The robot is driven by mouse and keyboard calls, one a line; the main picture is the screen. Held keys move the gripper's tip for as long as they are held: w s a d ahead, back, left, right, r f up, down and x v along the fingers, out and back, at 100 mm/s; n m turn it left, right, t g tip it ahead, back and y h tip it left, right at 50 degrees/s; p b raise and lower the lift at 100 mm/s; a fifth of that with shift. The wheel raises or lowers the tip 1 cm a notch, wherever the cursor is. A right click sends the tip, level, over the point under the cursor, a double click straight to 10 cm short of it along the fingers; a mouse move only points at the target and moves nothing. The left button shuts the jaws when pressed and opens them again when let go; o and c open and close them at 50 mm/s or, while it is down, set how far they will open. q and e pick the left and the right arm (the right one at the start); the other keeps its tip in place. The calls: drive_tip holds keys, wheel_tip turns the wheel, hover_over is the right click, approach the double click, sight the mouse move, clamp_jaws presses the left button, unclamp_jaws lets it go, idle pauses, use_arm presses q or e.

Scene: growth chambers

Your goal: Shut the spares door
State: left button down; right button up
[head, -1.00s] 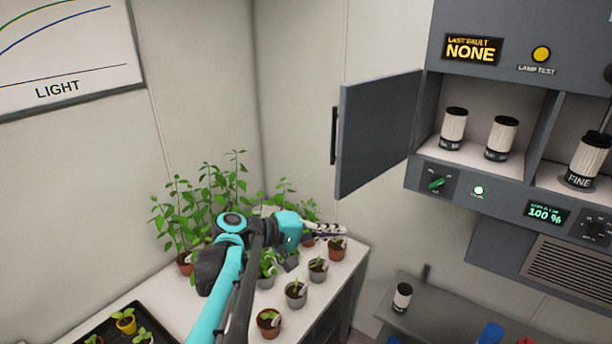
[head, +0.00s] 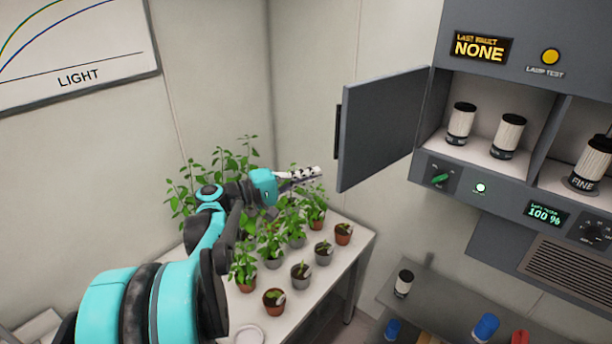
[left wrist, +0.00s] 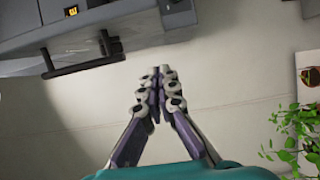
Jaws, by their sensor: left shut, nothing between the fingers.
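The spares door (head: 383,128) is a grey panel that stands swung open to the left of its compartment, with a dark vertical handle (head: 338,132) near its free edge. The open compartment (head: 478,160) holds two white and black canisters (head: 507,136). My left gripper (head: 318,172) is shut and empty, left of the door's lower free corner and apart from it in the picture. In the left wrist view the shut fingers (left wrist: 160,82) point toward the wall, and the dark handle (left wrist: 85,68) shows at upper left. My right gripper is out of view.
A white bench (head: 335,275) with several potted plants lies below my left arm. A lower grey shelf (head: 440,305) with a canister and other items stands at the lower right. Bare wall lies behind the door. A LIGHT chart (head: 75,50) hangs at upper left.

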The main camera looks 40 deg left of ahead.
use_arm(q)
drive_tip(key=w+d, duration=0.1)
drive_tip(key=d, duration=0.1)
drive_tip(key=w+d+p, duration=0.1)
drive_tip(key=d, duration=0.1)
drive_tip(key=w+d, duration=0.2)
drive_tip(key=shift+d+p, duration=0.3)
drive_tip(key=shift+d, duration=0.1)
drive_tip(key=shift+a, duration=0.1)
drive_tip(key=shift+s, duration=0.1)
